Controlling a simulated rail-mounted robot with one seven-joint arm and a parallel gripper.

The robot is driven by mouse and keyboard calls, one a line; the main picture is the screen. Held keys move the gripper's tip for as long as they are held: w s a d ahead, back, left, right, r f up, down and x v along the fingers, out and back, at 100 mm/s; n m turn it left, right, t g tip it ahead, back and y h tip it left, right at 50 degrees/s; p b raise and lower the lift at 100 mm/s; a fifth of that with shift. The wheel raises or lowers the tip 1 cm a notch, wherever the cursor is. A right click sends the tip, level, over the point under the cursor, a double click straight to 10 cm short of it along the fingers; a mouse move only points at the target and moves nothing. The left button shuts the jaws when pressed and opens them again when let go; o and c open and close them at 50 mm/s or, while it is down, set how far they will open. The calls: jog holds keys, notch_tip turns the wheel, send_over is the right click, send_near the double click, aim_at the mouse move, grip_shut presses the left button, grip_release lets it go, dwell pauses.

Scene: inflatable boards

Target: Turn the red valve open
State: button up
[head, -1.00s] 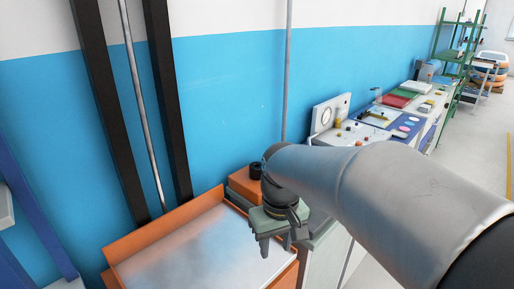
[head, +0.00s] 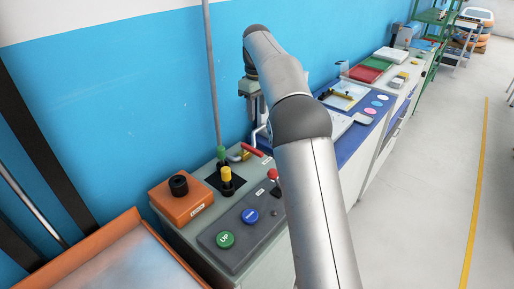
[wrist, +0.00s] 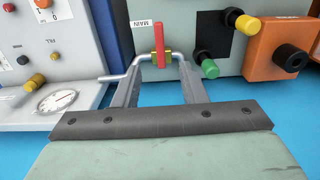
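The red valve is a red lever handle (head: 252,149) on a brass body, at the back right of the grey-green control bench. In the wrist view the handle (wrist: 160,44) stands lengthwise over a thin metal pipe (wrist: 115,77), near a "MAIN" label. My gripper (wrist: 160,72) is open and empty, its two fingers apart on either side of the valve's line. No contact with the handle shows.
Close to the valve are a green knob (head: 221,153), a yellow knob (head: 227,174) and an orange box with a black knob (head: 179,186). A dark panel with UP (head: 226,239) and blue buttons is in front. A gauge panel (wrist: 55,101) stands beside the pipe.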

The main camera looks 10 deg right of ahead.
aim_at(257, 151)
notch_tip(257, 151, down, 15)
jog(key=shift+f+p, duration=0.1)
jog(key=shift+p, duration=0.25)
grip_shut()
